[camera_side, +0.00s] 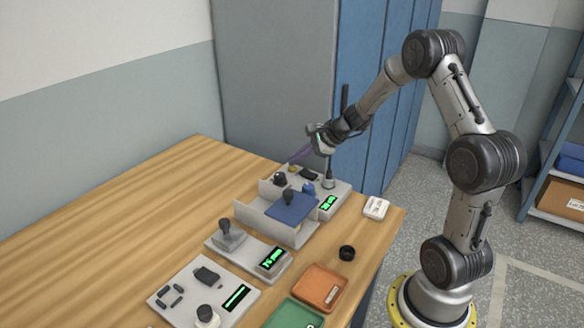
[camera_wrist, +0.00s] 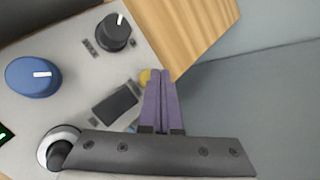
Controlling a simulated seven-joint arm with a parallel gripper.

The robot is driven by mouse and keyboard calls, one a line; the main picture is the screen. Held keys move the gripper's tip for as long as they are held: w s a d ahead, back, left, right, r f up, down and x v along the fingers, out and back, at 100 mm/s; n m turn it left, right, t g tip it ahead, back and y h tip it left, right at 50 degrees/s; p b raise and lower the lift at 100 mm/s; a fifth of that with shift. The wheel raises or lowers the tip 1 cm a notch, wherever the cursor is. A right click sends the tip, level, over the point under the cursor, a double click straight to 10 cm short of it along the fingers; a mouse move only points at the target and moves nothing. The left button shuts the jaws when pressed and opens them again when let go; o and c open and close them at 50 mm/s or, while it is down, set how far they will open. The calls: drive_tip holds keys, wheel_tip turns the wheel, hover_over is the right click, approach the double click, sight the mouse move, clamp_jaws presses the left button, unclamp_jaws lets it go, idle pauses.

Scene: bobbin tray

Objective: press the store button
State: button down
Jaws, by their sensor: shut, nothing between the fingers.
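A small round yellow button (camera_wrist: 145,76) sits on the grey panel (camera_wrist: 75,70) in the wrist view, partly hidden by my fingertips; I cannot read any label on it. The button also shows in the side view (camera_side: 292,168), at the far device's back edge. My gripper (camera_wrist: 159,73) is shut and empty, its two purple fingers side by side. Its tips appear just right of the button in the wrist view. In the side view my gripper (camera_side: 291,161) reaches down to the left over the panel's back edge, very near the button. I cannot tell whether they touch.
The panel also carries a blue knob (camera_wrist: 33,77), a black knob (camera_wrist: 114,32), a dark rectangular part (camera_wrist: 115,104) and a green display (camera_side: 328,203). The table's left (camera_side: 120,210) is clear.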

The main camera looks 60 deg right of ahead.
sight(296, 168)
drive_tip(key=shift+f, duration=0.4)
idle(0.5)
drive_tip(key=shift+r, duration=0.85)
drive_tip(key=shift+r, duration=0.1)
drive_tip(key=shift+r, duration=2.4)
